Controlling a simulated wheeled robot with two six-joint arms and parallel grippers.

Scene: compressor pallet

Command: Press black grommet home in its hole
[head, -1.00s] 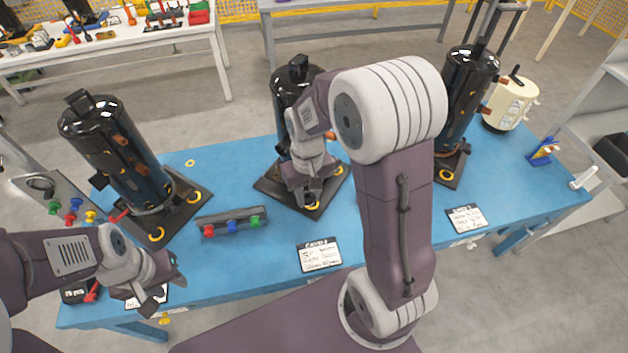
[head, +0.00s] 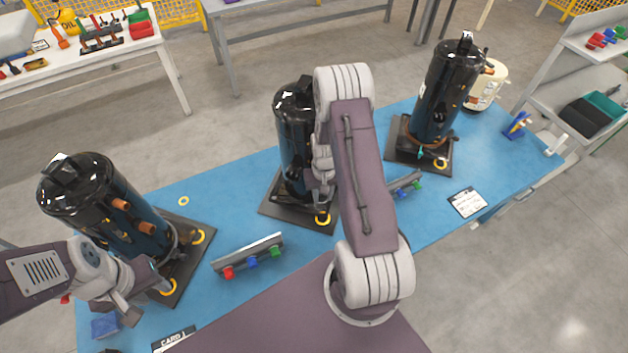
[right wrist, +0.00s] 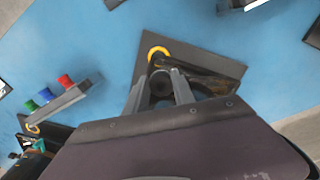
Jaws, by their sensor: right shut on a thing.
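The middle black compressor (head: 297,130) stands upright on a dark base plate (head: 275,210) with yellow rings at its corners. My right gripper (head: 322,197) is low beside this compressor, partly hidden by my own arm in the head view. In the right wrist view my right gripper (right wrist: 160,88) is shut on a round black piece (right wrist: 161,82), which looks like the black grommet. It is over the plate (right wrist: 205,62), just beside a yellow ring (right wrist: 158,51). The hole under the piece is hidden. My left gripper (head: 143,298) is open and empty by the left compressor's plate.
Black compressors stand at left (head: 100,205) and right (head: 447,90). Rails with red, blue and green pieces lie on the blue table, one left of the middle plate (head: 248,252), another to its right (head: 404,182). A white card (head: 467,202) lies near the front edge.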

